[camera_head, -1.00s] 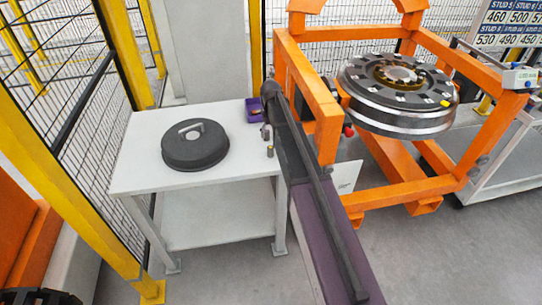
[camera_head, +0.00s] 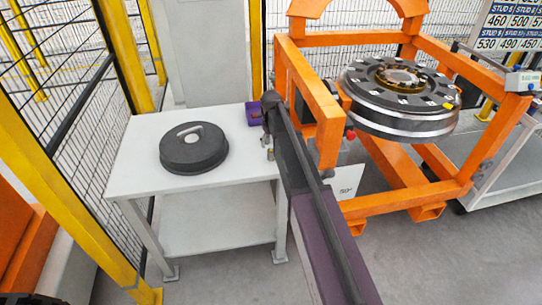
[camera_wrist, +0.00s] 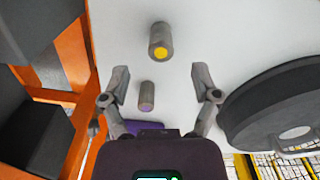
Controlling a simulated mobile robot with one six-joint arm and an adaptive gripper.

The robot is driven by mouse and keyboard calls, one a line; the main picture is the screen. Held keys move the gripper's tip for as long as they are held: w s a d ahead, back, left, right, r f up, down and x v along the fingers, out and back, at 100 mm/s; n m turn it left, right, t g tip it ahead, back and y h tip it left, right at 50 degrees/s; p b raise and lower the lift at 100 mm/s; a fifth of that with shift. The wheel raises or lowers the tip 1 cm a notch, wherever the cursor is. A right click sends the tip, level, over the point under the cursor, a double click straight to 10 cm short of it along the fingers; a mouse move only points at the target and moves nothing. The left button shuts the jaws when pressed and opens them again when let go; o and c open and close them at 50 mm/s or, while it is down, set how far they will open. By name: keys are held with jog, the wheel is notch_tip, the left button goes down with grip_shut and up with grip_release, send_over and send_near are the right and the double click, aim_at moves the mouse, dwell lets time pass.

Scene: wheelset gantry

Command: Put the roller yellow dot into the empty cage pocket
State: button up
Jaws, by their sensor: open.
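The roller with the yellow dot (camera_wrist: 160,42) stands on the white table, its yellow face toward the wrist camera. It lies beyond my fingertips, roughly in line with the gap between them. My gripper (camera_wrist: 161,70) is open and empty. A second roller with a purple dot (camera_wrist: 146,95) shows between my fingers, nearer the palm. In the head view my gripper (camera_head: 267,140) is over the table's right edge, close to a small roller. The bearing with its cage (camera_head: 400,78) sits in the orange frame; I cannot make out which pocket is empty.
A dark round lid with a handle (camera_head: 194,150) lies on the white table (camera_head: 135,170). A small purple bin (camera_head: 254,114) stands near the back right corner. The orange gantry frame (camera_head: 325,130) rises just right of my arm. The table's front left is clear.

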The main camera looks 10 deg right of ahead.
aim_at(271, 150)
jog(key=shift+w+f+b, duration=0.1)
jog(key=shift+f+b, duration=2.45)
jog(key=shift+f, duration=0.05)
grip_shut()
